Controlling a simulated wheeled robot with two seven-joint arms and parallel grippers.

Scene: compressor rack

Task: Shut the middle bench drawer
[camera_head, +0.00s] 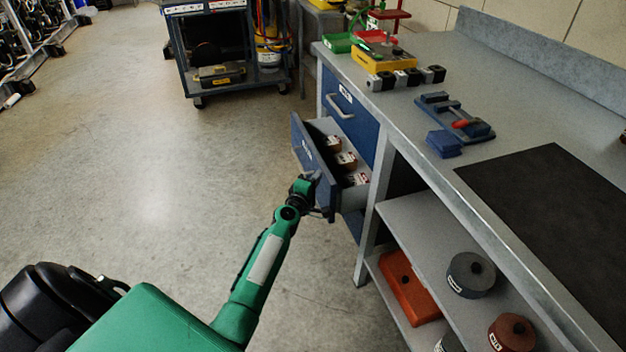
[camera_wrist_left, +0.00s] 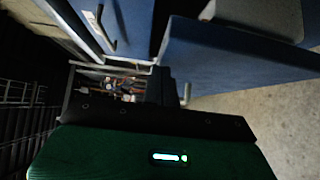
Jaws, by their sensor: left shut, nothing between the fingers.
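The middle bench drawer (camera_head: 300,143) stands pulled out from the blue cabinet under the bench, with several small labelled round items inside it. Its blue front also shows large in the left wrist view (camera_wrist_left: 235,58). My left gripper (camera_head: 322,200) is at the near end of the drawer front, low and close against it. It is shut with nothing held. I cannot tell whether it touches the drawer. The gripper partly hides the near end of the front. My right gripper is not in view.
The closed upper drawer (camera_head: 352,108) has a protruding handle. The bench leg (camera_head: 374,215) and lower shelf (camera_head: 425,225) stand right of my arm. The bench top (camera_head: 480,60) carries tools and a dark mat (camera_head: 550,205).

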